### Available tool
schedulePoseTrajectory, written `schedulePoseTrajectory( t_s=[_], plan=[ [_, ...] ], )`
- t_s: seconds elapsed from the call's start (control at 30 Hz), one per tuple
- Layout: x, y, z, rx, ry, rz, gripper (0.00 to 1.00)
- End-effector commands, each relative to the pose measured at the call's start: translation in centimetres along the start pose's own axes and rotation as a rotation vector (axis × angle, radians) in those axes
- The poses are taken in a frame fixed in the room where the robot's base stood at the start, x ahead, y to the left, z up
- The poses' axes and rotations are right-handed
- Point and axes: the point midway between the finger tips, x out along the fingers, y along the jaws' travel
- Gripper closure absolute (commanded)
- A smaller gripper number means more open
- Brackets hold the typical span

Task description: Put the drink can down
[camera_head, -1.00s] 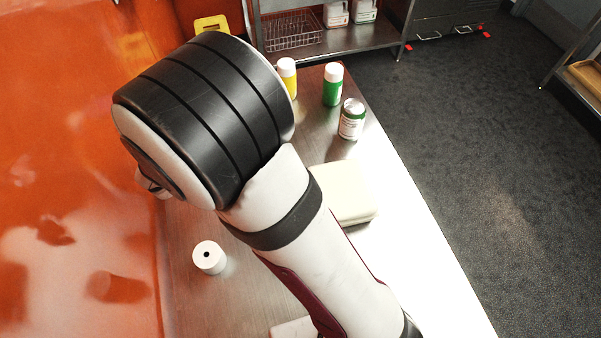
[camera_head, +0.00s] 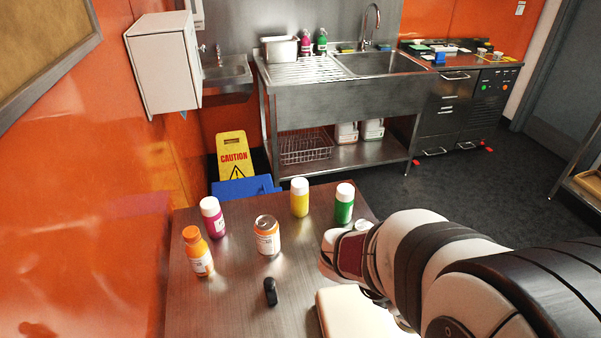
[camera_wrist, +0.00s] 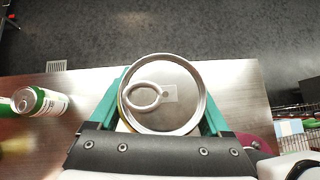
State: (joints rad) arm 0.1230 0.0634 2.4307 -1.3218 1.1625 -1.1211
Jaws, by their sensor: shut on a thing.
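In the wrist view a drink can (camera_wrist: 163,95) with a silver lid and ring pull sits between the teal fingers of my gripper (camera_wrist: 162,100). The gripper is shut on it. Its label is almost wholly hidden beneath the lid, and whether its base touches the table cannot be told. In the head view my arm reaches in from the right and hides the gripper and the held can. The steel-topped table (camera_head: 225,310) also shows in the wrist view (camera_wrist: 235,90).
A green-and-white can (camera_wrist: 40,102) stands left of my gripper. An orange-and-white can (camera_head: 267,238), orange bottle (camera_head: 198,255), magenta bottle (camera_head: 213,218), yellow bottle (camera_head: 299,198), green bottle (camera_head: 344,205), small black object (camera_head: 270,291) and cream box (camera_head: 355,312) occupy the table.

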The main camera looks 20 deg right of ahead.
Motion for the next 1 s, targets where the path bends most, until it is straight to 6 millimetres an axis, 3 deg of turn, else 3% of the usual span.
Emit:
schedulePoseTrajectory(
  t_s=[0.1,0.3,0.4,0.5,0.63,1.0],
  plan=[
    [-0.3,2.7,-3.6,-0.011,-0.002,0.001,1.00],
    [-0.7,6.3,-8.3,-0.007,-0.001,0.003,1.00],
    [-0.7,7.0,-9.3,-0.004,-0.001,0.003,1.00],
    [0.6,7.1,-10.8,-0.007,-0.002,0.000,1.00],
    [1.9,7.1,-12.1,-0.006,-0.001,0.002,1.00],
    [2.3,7.2,-12.4,-0.004,-0.001,0.004,1.00]
  ],
)
